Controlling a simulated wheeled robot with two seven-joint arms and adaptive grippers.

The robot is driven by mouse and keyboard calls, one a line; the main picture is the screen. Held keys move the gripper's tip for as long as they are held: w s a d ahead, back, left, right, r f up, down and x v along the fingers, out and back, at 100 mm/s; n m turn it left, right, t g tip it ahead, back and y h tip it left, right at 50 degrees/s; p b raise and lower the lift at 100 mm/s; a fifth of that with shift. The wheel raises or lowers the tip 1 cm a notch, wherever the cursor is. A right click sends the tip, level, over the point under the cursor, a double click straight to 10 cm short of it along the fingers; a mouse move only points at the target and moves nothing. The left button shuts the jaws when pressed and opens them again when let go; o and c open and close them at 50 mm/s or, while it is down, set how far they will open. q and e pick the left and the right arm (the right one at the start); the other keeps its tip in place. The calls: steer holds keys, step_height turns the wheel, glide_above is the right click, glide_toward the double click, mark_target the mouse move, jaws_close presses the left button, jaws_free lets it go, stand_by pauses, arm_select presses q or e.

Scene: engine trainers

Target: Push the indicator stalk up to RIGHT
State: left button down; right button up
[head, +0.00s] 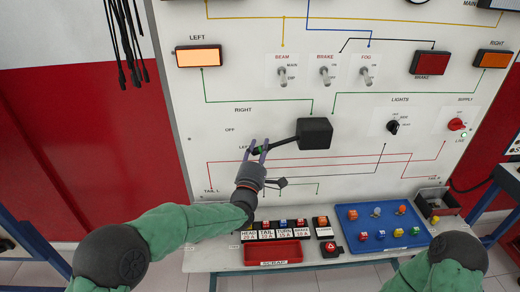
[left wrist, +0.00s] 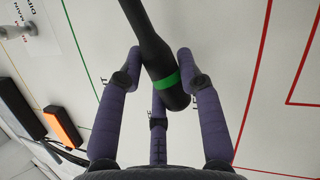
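The indicator stalk (head: 283,142) is a black lever reaching left and slightly down from a black box (head: 314,133) on the white panel. Its end lies by the LEFT label, below OFF and RIGHT. In the left wrist view the stalk (left wrist: 150,42) has a green band near its rounded tip. My left gripper (head: 259,148) is at the tip, fingers spread. The wrist view shows the tip between the fingers (left wrist: 158,72), close to the right-hand finger; I cannot tell whether they touch. There is a gap to the left-hand finger. My right gripper is out of view.
The LEFT lamp (head: 198,56) glows orange; the RIGHT lamp (head: 495,58) looks darker. Toggle switches (head: 326,74) stand above the stalk. Below are a red scrap tray (head: 272,253) and a blue tray (head: 352,243). Black cables (head: 128,45) hang upper left.

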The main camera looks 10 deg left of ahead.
arm_select(q)
steer(key=shift+a+r+m, duration=0.2)
steer(key=shift+r+m, duration=0.4)
steer(key=shift+r, duration=0.15)
step_height(320, 180, up, 6)
steer(key=m+g+p, duration=0.1)
steer(key=m, duration=0.1)
steer(key=m+g+h+p, duration=0.1)
steer(key=m+p, duration=0.1)
steer(key=m, duration=0.1)
steer(key=shift+r+m+h, duration=0.15)
steer(key=shift+m+h, duration=0.15)
steer(key=shift+d+r+m+g+p, duration=0.2)
steer(key=shift+r+m+g+p, duration=0.05)
steer(key=shift+r+m+p, duration=0.35)
steer(key=shift+d+r+m+g+p, duration=0.25)
steer(key=shift+r+m+p, duration=0.2)
steer(key=shift+p, duration=0.2)
steer(key=shift+w, duration=0.1)
steer(key=c, duration=0.8)
jaws_free()
steer(key=shift+f, duration=0.1)
steer(key=s+a, duration=0.1)
steer(key=s, duration=1.1)
steer(key=shift+a, duration=0.3)
